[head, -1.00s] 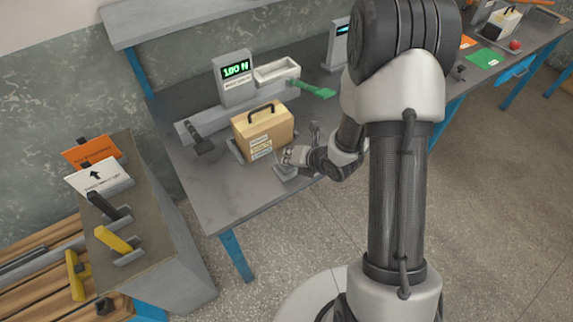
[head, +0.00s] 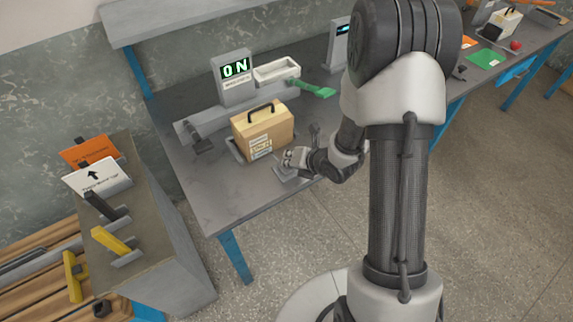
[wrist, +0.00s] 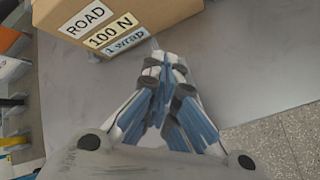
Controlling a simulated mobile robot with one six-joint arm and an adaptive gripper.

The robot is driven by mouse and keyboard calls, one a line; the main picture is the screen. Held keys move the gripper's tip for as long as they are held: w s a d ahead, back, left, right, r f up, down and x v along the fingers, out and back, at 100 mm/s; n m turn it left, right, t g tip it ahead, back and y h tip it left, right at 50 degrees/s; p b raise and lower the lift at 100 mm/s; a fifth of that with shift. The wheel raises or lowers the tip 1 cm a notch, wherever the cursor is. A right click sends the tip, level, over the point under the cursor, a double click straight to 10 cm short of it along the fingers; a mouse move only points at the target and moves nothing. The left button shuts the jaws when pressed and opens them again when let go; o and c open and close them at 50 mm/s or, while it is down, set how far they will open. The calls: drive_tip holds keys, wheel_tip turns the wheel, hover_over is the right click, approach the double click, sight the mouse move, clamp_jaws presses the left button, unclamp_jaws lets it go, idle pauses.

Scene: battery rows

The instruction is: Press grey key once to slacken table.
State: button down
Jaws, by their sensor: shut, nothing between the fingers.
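My gripper (head: 290,158) is shut and empty, low over the table (head: 215,195), in front of the battery box's right corner. In the wrist view its fingertips (wrist: 163,60) meet just below the box. A grey piece (head: 284,175), perhaps the grey key, lies under the gripper and is mostly hidden; I cannot tell whether they touch. The tan box (head: 263,129) with a black handle stands upright on the table; its labels (wrist: 108,33) read ROAD, 100 N, 1 WRAP. The grey display (head: 235,71) behind it reads 0 N in green.
A white tray (head: 277,70) and a green lever (head: 313,89) are behind the box. A dark fitting (head: 203,146) is left of it. A side bench (head: 150,225) holds signs, a black handle (head: 101,207) and a yellow handle (head: 111,240). The table's front left is clear.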

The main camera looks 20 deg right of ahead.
idle(0.4)
drive_tip(key=shift+r+p, duration=0.75)
drive_tip(key=shift+r, duration=0.5)
wheel_tip(320, 180, up, 5)
drive_tip(key=p, duration=0.2)
drive_tip(key=shift+p, duration=0.4)
